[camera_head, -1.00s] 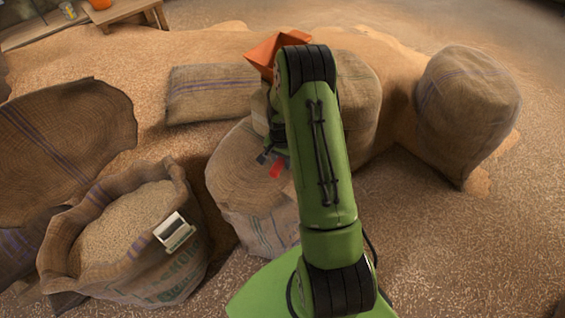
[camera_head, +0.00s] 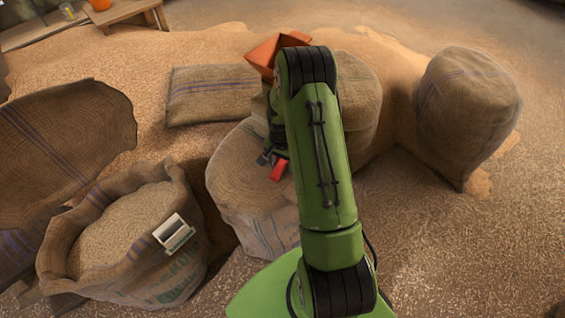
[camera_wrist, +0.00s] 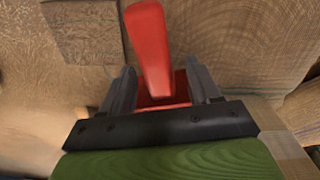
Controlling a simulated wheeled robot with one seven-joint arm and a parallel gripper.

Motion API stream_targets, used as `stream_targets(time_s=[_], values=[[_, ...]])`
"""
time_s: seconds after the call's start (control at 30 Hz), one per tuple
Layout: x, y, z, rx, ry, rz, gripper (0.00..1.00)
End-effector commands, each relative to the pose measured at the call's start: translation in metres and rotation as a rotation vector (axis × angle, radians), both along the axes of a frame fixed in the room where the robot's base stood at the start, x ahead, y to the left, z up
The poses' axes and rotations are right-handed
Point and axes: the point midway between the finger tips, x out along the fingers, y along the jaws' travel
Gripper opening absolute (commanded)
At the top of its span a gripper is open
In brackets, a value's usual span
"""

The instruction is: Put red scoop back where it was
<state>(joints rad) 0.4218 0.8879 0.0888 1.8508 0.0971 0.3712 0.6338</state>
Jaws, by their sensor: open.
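The red scoop (camera_head: 279,171) shows just below my gripper (camera_head: 266,158) in the head view, at the top of the closed burlap sack (camera_head: 235,180). In the wrist view its long red handle (camera_wrist: 152,45) points away from my gripper (camera_wrist: 160,78). The red body of the scoop lies between the two dark fingers, partly hidden by the gripper's front. The fingers stand apart on either side, with gaps visible beside the handle. My green arm hides part of the sack top in the head view. I cannot tell whether the scoop touches the sack.
An open sack of grain (camera_head: 125,225) stands at left with a small white box-like object (camera_head: 173,233) at its rim. A flat sack (camera_head: 212,93) lies behind. A full sack (camera_head: 467,115) stands at right. An orange angular object (camera_head: 266,52) shows behind my arm. Loose grain covers the floor.

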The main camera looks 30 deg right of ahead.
Motion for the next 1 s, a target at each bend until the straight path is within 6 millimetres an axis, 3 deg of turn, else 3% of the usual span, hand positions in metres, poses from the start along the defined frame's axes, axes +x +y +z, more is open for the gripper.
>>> stream_targets(time_s=[0.1, 0.3, 0.57, 0.67, 0.8, 0.9, 1.0], values=[[0.001, 0.001, 0.038, -0.003, -0.005, 0.000, 0.61], [-0.002, 0.002, 0.088, -0.002, -0.002, 0.000, 0.61], [-0.003, 0.009, 0.124, -0.009, -0.015, 0.032, 0.61], [-0.009, 0.027, 0.169, -0.032, -0.059, 0.134, 0.61], [-0.039, 0.066, 0.244, -0.077, -0.138, 0.345, 0.61], [-0.075, 0.093, 0.288, -0.113, -0.200, 0.502, 0.61], [-0.118, 0.118, 0.320, -0.150, -0.264, 0.666, 0.61]])
